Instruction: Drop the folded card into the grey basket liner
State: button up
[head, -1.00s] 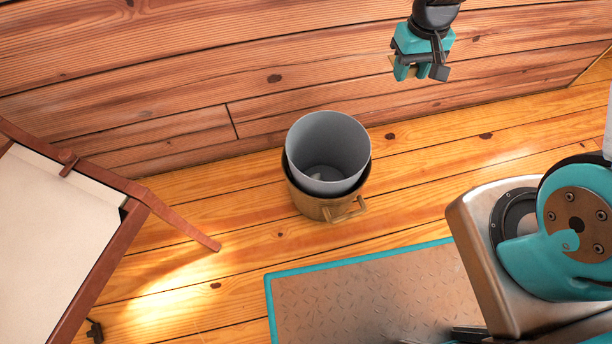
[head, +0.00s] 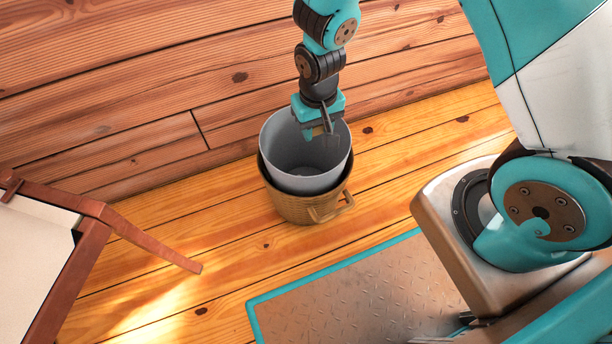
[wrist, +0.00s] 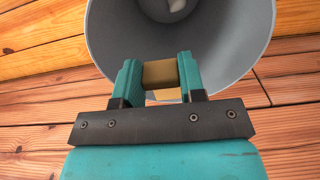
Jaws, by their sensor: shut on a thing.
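The grey basket liner (head: 285,160) stands upright inside a tan basket (head: 295,208) on the floor by the wall, its mouth open upward. My gripper (head: 320,130) is over the liner's mouth, pointing down. In the wrist view my gripper (wrist: 160,78) is shut on the folded card (wrist: 161,74), a small tan piece held between the teal fingers. The liner (wrist: 232,40) fills the view behind the card. In the head view the card is too small and covered to make out clearly. How far the fingertips are below or above the rim, I cannot tell.
A plank wall (head: 120,90) rises behind. A wooden-framed piece of furniture (head: 100,235) stands at the left. Bare floor (head: 215,235) lies between.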

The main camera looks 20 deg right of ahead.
notch_tip(320, 180, down, 2)
jog(key=shift+f+b, duration=0.2)
jog(key=shift+b, duration=0.55)
jog(key=shift+r, duration=0.1)
jog(key=o, duration=1)
notch_tip(320, 180, up, 17)
jog(key=p, duration=0.9)
jog(key=shift+r, duration=0.2)
